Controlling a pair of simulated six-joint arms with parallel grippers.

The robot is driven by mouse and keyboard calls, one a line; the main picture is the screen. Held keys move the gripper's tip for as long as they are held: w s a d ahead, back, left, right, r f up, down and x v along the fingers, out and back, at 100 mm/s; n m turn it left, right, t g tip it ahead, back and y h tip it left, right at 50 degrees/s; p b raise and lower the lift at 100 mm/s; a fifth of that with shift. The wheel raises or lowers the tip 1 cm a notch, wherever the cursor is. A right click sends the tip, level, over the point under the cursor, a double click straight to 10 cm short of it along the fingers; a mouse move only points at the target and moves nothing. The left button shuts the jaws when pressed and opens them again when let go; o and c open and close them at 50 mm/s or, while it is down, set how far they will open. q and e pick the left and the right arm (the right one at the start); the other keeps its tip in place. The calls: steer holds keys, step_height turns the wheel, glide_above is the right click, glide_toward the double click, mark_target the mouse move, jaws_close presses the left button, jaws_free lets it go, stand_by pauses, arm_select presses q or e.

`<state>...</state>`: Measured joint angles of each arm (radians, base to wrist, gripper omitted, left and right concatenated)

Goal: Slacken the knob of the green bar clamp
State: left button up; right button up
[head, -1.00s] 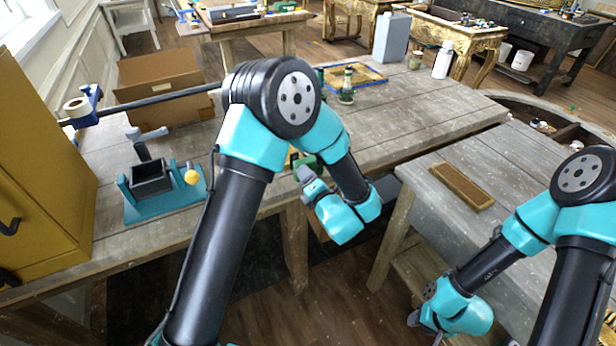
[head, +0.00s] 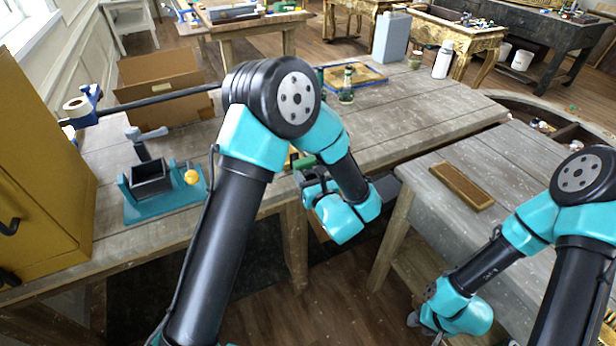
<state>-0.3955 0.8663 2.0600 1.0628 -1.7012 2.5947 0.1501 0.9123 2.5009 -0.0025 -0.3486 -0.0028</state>
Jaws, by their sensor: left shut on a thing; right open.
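A small green part of the green bar clamp (head: 305,162) shows at the table's front edge, just above my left gripper. The rest of the clamp is hidden behind my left arm. My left gripper (head: 309,176) is at this green part and is shut on what seems to be the clamp's knob, which the fingers cover. My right gripper (head: 420,321) is low at the lower right, open and empty, well away from the clamp.
A green bottle (head: 346,88) stands behind. The right table holds a brown tray (head: 462,186).

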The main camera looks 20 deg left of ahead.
arm_select(q)
steer(key=shift+n, duration=1.7)
steer(key=o, duration=0.9)
steer(key=shift+o, duration=0.2)
steer(key=shift+d, duration=0.1)
